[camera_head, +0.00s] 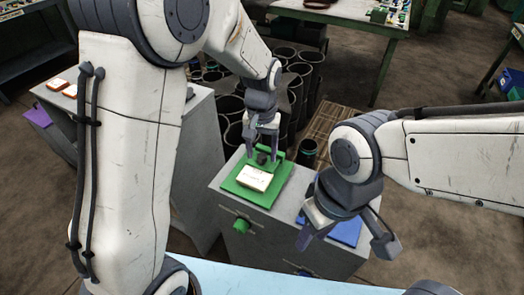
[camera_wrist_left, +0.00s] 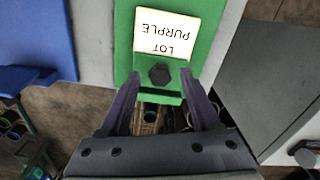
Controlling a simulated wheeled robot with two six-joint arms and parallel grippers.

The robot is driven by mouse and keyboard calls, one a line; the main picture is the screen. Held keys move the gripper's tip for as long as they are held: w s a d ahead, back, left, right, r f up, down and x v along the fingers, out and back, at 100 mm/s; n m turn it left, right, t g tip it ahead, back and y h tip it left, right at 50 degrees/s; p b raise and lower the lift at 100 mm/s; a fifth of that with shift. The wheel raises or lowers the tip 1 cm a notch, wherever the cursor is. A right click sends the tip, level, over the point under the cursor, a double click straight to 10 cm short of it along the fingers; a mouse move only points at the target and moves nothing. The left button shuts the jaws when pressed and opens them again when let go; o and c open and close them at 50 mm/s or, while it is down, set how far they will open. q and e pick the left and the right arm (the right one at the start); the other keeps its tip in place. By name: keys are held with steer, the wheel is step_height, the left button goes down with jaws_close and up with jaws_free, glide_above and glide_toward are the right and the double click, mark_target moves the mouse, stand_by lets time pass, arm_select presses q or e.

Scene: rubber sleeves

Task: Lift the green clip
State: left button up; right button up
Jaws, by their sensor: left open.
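A green clipboard (camera_head: 238,186) lies on the grey cabinet, with a white card (camera_head: 256,179) on it. The green clip (camera_wrist_left: 170,91) is at the clipboard's end, with a dark knob (camera_wrist_left: 159,74) on it; the card reads "LOT PURPLE" in the left wrist view. My left gripper (camera_head: 262,156) is at the clip, pointing down. In the left wrist view its open fingers (camera_wrist_left: 162,98) stand on either side of the clip; I cannot tell whether they touch it. My right gripper (camera_head: 345,247) is open and empty, right of the clipboard.
A blue board (camera_head: 345,231) lies on the same grey cabinet top (camera_head: 281,206), partly behind my right gripper. A green knob (camera_head: 241,226) sticks out of the cabinet front. Dark tubes (camera_head: 300,85) stand behind. Another grey cabinet (camera_head: 200,145) stands to the left.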

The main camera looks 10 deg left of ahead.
mark_target(264, 153)
arm_select(q)
steer(key=shift+f, duration=0.2)
jaws_close()
steer(key=shift+r+p, duration=0.25)
steer(key=shift+p, duration=0.15)
steer(key=g+p, duration=0.1)
steer(key=p, duration=0.2)
steer(key=w+r+g+p, duration=0.1)
steer(key=p, duration=0.2)
steer(key=w+g+y+p, duration=0.1)
steer(key=g+p, duration=0.1)
steer(key=p, duration=0.1)
steer(key=shift+d+r, duration=0.15)
steer(key=shift+d, duration=0.15)
steer(key=shift+w+d+g+y+p, duration=0.1)
steer(key=shift+w+g+y+p, duration=0.2)
steer(key=shift+g+p, duration=0.35)
steer(key=shift+w+d+g+y+p, duration=0.1)
steer(key=shift+w+g+y+p, duration=0.25)
steer(key=shift+g, duration=0.3)
